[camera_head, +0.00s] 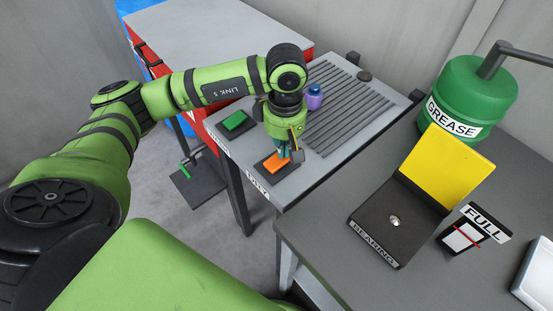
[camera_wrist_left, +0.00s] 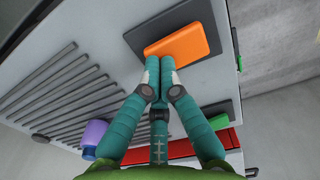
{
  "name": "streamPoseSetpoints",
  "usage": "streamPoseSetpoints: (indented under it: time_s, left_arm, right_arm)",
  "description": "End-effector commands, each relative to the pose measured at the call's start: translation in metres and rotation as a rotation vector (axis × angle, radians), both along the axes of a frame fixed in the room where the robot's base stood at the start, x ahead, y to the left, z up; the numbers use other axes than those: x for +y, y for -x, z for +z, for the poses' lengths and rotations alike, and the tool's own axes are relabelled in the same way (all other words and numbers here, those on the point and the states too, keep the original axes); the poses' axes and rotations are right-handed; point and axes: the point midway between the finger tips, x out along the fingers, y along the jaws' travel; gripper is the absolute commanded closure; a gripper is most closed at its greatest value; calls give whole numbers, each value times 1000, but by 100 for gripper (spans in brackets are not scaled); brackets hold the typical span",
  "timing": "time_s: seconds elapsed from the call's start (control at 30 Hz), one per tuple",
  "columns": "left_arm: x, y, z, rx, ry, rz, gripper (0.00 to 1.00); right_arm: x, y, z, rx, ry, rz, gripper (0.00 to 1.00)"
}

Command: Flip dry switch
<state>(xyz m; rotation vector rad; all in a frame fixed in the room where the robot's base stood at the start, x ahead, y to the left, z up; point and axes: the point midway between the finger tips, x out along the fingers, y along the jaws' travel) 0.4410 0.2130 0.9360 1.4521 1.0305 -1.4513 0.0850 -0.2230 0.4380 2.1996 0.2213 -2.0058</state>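An orange rocker switch (camera_head: 277,163) sits on a dark plate on the near edge of the grey table, and a small label (camera_head: 258,188) below it is hard to read. The switch also shows in the left wrist view (camera_wrist_left: 176,47), tilted on its dark plate. My left gripper (camera_head: 287,155) points down at the switch and partly covers it. In the left wrist view my left gripper (camera_wrist_left: 160,64) has its teal fingers together, with nothing between them. The fingertips are at the switch's edge; I cannot tell whether they touch it. My right gripper is not in view.
A green switch (camera_head: 235,120) on its own dark plate is to the left. A purple bottle (camera_head: 314,97) and a ribbed area (camera_head: 348,110) lie behind the gripper. A dark table at right holds a yellow-backed bearing stand (camera_head: 448,165) and a green grease can (camera_head: 470,92).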

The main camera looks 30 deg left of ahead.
Motion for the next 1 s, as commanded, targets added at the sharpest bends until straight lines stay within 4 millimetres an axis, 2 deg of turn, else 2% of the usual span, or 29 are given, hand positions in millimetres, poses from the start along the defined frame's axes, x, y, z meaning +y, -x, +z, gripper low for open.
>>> streamPoseSetpoints:
  time_s: [0.47,1.0]
  left_arm:
    - [0,1,-3,3,-1,0,100]
    - [0,0,38,0,-1,0,100]
  right_arm:
    - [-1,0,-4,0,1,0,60]
    - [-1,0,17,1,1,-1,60]
